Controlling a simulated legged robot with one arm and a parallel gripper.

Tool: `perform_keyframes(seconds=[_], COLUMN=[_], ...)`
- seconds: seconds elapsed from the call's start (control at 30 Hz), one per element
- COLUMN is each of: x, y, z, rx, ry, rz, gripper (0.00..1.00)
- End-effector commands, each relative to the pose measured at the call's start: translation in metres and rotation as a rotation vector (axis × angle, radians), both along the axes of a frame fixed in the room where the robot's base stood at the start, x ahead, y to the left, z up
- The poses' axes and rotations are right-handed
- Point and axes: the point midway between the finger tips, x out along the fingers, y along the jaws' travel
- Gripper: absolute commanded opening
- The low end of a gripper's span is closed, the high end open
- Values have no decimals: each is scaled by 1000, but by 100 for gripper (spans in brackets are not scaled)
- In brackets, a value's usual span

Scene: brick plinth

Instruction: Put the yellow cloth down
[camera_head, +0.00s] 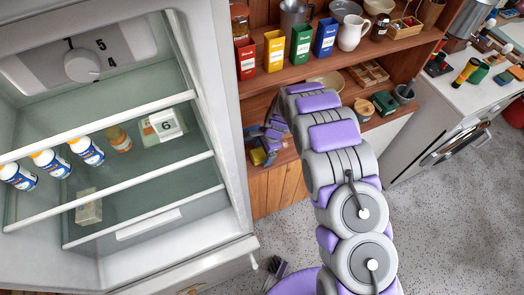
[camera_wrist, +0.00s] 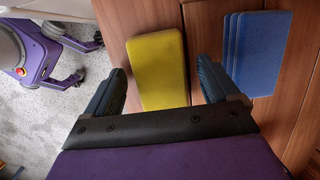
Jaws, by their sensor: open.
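The yellow cloth (camera_wrist: 158,68) is a flat yellow block with rounded corners, lying on a brown wooden surface in the wrist view. In the head view a bit of yellow (camera_head: 257,156) shows at the lower wooden shelf, mostly hidden by my gripper (camera_head: 268,148). In the wrist view my gripper (camera_wrist: 163,72) is open, with one dark finger on each side of the cloth. Gaps show between the cloth and both fingers, so it is not gripped.
A stack of blue cloths (camera_wrist: 253,52) lies right of my right finger. Upper shelf (camera_head: 290,72) holds coloured boxes and jugs. An open fridge (camera_head: 120,240) with bottles stands at left, a white cabinet (camera_head: 440,122) at right. The speckled floor (camera_head: 450,220) is clear at lower right.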

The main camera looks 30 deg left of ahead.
Motion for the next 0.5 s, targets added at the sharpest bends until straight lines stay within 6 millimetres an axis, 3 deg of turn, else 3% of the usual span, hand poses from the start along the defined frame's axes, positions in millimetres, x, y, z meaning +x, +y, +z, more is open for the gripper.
perform_keyframes(seconds=[0.27,0.5], x=[3,10], y=[-2,-12], z=[19,63], rx=[0,0], ry=[-3,-3], rz=[-1,-2], gripper=[89,89])
